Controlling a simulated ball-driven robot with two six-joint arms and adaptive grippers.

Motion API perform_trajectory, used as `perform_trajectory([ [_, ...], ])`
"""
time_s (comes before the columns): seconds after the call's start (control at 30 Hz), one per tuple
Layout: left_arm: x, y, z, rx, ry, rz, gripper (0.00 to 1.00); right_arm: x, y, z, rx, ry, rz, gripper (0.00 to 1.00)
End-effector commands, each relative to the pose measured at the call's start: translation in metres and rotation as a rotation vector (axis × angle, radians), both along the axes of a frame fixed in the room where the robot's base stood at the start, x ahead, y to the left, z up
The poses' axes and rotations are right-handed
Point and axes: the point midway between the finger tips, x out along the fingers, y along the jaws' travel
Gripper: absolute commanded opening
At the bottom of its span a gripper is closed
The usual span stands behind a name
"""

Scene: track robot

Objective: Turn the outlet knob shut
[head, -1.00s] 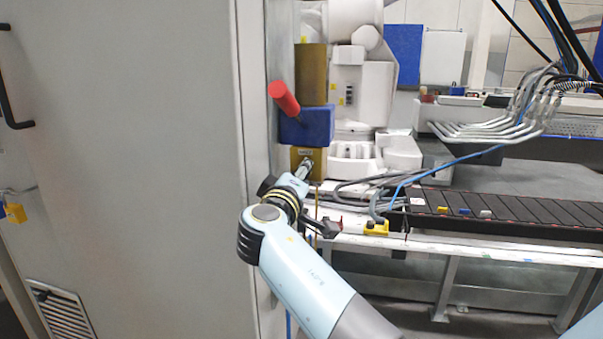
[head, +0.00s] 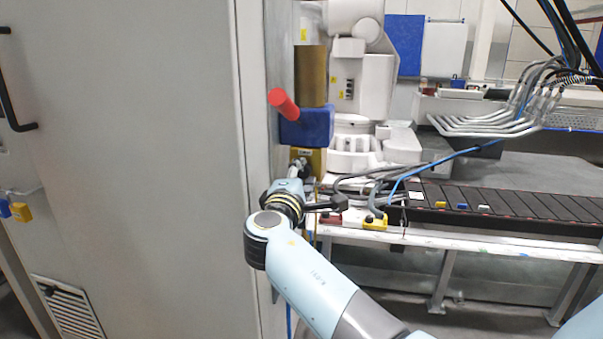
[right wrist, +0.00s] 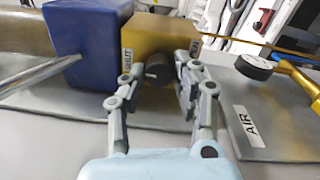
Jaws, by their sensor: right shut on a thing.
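The outlet knob (right wrist: 157,70) is a small dark round knob on the face of a brass block (right wrist: 166,36). A white label (right wrist: 127,62) with dark lettering is beside it. In the right wrist view my right gripper (right wrist: 157,80) has its two fingers on either side of the knob, shut on it. In the head view the brass block (head: 318,160) sits below a blue block, and my right gripper (head: 299,168) reaches its front; the knob is hidden there. My left gripper is not in view.
A red handle (head: 283,103) sticks out from the blue block (head: 308,127) just above. A tall grey cabinet (head: 130,150) stands close on the left. A bench with a black slatted conveyor (head: 510,208) and cables is on the right. A gauge (right wrist: 254,66) shows in the right wrist view.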

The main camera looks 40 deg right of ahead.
Motion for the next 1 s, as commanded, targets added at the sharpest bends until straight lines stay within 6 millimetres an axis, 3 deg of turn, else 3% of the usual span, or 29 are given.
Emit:
perform_trajectory([
  [0.5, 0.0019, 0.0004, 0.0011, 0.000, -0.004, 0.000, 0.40, 0.0004, 0.0011, -0.0018, -0.009, 0.016, 0.004, 0.00],
  [0.53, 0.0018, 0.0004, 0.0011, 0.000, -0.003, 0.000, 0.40, 0.0003, 0.0012, -0.0018, -0.009, 0.016, 0.004, 0.34],
  [0.67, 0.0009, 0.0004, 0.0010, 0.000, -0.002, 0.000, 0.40, 0.0002, 0.0008, -0.0015, -0.010, 0.016, 0.003, 0.51],
  [1.0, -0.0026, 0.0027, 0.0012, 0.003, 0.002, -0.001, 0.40, -0.0018, 0.0027, -0.0011, -0.010, 0.014, 0.001, 0.53],
])
